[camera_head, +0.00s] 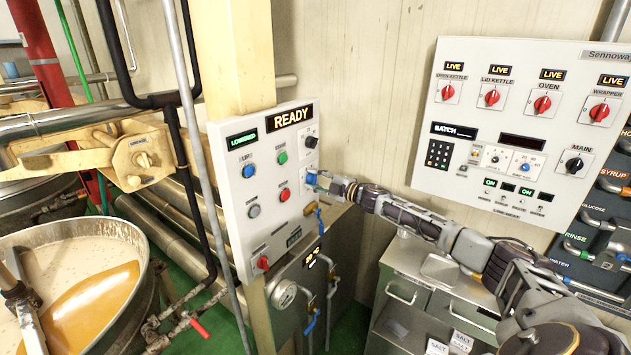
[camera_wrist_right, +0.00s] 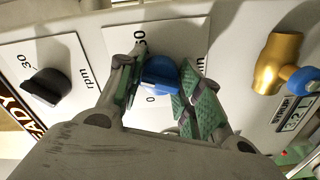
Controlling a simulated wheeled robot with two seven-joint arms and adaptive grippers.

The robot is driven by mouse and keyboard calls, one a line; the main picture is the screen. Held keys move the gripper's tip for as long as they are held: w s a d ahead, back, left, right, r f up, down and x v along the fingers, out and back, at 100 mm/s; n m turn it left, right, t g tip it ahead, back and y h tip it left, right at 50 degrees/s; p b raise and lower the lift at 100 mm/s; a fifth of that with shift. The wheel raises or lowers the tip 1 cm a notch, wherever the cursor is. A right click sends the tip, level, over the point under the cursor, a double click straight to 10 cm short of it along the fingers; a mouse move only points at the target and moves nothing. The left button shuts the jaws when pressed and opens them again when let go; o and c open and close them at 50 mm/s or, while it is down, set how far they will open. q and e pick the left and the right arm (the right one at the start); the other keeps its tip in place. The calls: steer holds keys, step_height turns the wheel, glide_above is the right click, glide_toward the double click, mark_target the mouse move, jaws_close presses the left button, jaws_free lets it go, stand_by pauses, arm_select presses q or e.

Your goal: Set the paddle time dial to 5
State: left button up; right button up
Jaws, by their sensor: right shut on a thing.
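The control panel (camera_head: 237,215) with a lit READY display stands in the middle of the head view. The blue dial (camera_wrist_right: 160,74) sits on a white plate marked with a 0 and a partly covered "min"; I take it as the paddle time dial. It also shows small at the panel's right edge in the head view (camera_head: 311,178). My right gripper (camera_head: 318,182) reaches it from the right. In the right wrist view its green-padded fingers (camera_wrist_right: 158,86) are shut on the blue dial, one on each side. The dial's exact setting is hard to read. My left gripper is out of view.
A black rpm dial (camera_wrist_right: 47,86) is beside the blue one; a brass valve with a blue end (camera_wrist_right: 278,62) is on the other side. Several buttons (camera_head: 283,157) share the panel. A larger switch panel (camera_head: 470,120) hangs at right. A kettle (camera_head: 75,232) stands at left.

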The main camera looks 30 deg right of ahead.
steer(key=shift+f, duration=0.1)
steer(key=o, duration=1)
steer(key=shift+d, duration=0.1)
steer(key=shift+o, duration=0.2)
steer(key=shift+s, duration=0.15)
steer(key=v, duration=1.1)
steer(key=shift+s, duration=0.25)
stand_by(1.0)
steer(key=shift+s+d, duration=0.15)
stand_by(0.6)
steer(key=shift+f, duration=0.1)
